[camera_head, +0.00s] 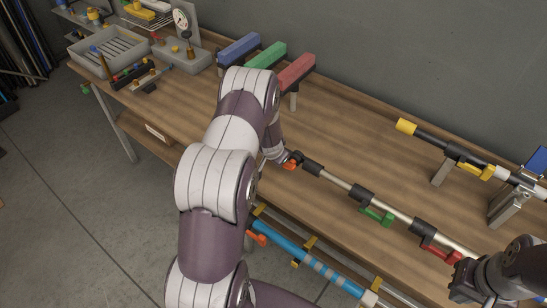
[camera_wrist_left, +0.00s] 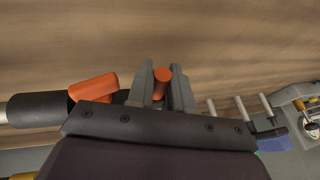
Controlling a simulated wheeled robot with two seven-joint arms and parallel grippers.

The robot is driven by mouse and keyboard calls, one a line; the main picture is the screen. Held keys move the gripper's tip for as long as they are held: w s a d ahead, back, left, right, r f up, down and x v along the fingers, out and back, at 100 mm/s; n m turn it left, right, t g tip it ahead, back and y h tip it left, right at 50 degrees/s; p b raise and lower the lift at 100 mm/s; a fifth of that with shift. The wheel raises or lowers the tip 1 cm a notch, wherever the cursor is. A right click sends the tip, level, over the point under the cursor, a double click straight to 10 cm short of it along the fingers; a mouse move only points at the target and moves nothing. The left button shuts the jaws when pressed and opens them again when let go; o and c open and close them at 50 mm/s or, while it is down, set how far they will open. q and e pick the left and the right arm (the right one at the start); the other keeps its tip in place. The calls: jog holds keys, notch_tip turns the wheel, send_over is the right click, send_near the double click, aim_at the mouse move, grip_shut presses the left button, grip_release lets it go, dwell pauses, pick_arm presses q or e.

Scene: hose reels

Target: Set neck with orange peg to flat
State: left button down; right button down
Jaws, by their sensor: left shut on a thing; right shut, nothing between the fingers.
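A long rod of dark and pale sections (camera_head: 335,180) runs along the front of the wooden bench. An orange neck (camera_head: 289,165) sits at its left end by a black collar (camera_head: 313,167). In the left wrist view the orange neck (camera_wrist_left: 93,87) lies beside the black collar (camera_wrist_left: 38,108), and its orange peg (camera_wrist_left: 162,84) stands between my finger pads. My left gripper (camera_wrist_left: 162,88) is shut on this peg; in the head view my arm hides most of the hand. My right gripper (camera_head: 462,282) is shut and empty near the rod's right end.
Green (camera_head: 376,216) and red (camera_head: 440,252) parts sit further along the rod. A blue hose (camera_head: 285,245) hangs below the bench's front edge. A yellow-tipped rod (camera_head: 430,136) stands on supports behind. Three coloured blocks (camera_head: 265,55) stand at the back. The middle bench is clear.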

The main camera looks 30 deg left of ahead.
pick_arm(q)
jog(key=shift+s+f, duration=0.15)
jog(key=c, duration=1.1)
grip_release()
jog(key=p+v, duration=0.2)
jog(key=v, duration=1)
jog(key=shift+r, duration=0.35)
jog(key=shift+s+d, duration=0.1)
